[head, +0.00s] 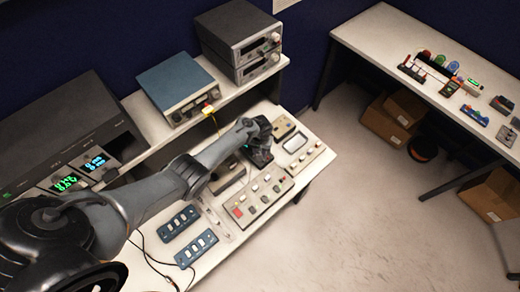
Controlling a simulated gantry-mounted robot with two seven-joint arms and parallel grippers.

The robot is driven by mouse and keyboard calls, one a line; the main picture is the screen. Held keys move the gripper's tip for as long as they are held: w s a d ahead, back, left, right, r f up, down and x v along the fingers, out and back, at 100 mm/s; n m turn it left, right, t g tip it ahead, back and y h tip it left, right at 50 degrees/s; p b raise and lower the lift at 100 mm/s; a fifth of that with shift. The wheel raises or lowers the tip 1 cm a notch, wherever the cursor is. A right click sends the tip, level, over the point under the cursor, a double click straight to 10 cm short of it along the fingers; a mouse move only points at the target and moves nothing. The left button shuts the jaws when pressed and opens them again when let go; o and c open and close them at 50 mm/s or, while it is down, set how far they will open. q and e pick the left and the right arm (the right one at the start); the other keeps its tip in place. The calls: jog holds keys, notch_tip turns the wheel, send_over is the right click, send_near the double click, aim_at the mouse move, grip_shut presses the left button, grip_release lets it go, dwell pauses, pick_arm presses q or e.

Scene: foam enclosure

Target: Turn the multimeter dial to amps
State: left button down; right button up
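A small dark handheld device with a yellowish edge (449,88) lies on the right bench and may be the multimeter. It is too small to read its dial. My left arm reaches in from the left over the left bench. Its dark gripper (260,155) is low over the control panels at the bench's right part. Its fingers are not clear, so I cannot tell whether they are open or shut, or whether they touch anything. The arm hides part of the bench. My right gripper is not in view.
A grey panel with buttons (262,197) and a beige panel with a screen (297,145) lie near the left gripper. Blue switch strips (178,222) lie nearer. A blue-topped instrument (177,82) and stacked grey units (238,38) stand on the shelf. Open floor separates the benches.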

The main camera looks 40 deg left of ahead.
pick_arm(q)
jog(key=m, duration=0.4)
jog(key=shift+m, duration=2.7)
jog(key=c, duration=0.8)
grip_release()
notch_tip(320, 180, up, 11)
jog(key=p, duration=0.4)
jog(key=shift+s+d+f, duration=0.1)
